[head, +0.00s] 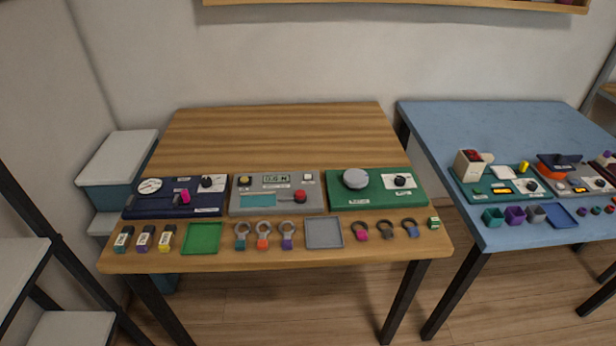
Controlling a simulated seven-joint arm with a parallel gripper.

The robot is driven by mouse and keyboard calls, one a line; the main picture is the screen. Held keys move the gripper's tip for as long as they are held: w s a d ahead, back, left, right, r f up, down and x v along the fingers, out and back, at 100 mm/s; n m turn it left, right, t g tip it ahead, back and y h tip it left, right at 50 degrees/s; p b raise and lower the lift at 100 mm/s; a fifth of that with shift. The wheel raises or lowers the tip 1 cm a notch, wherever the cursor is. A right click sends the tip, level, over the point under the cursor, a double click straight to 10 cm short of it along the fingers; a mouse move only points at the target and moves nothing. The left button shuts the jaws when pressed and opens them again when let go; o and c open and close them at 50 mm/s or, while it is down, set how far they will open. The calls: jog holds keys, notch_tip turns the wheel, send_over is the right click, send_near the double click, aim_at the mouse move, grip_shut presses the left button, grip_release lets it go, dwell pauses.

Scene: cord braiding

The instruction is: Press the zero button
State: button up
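Three panels stand in a row on the wooden table. The grey middle panel (280,207) has a small display (276,180), a teal strip (258,200), a red knob (300,195), a yellow round part (244,181) at its left and a small white square button (307,177) at its upper right. The labels are too small to read, so I cannot tell which part is the zero button. My gripper is not in view.
A navy panel (150,204) with a dial stands left, a green panel (345,199) with a grey disc right. In front lie a green tray (202,238), a grey tray (323,233), ring-shaped pieces and small blocks. The wooden table's back (275,135) is clear. A blue table (500,125) stands right.

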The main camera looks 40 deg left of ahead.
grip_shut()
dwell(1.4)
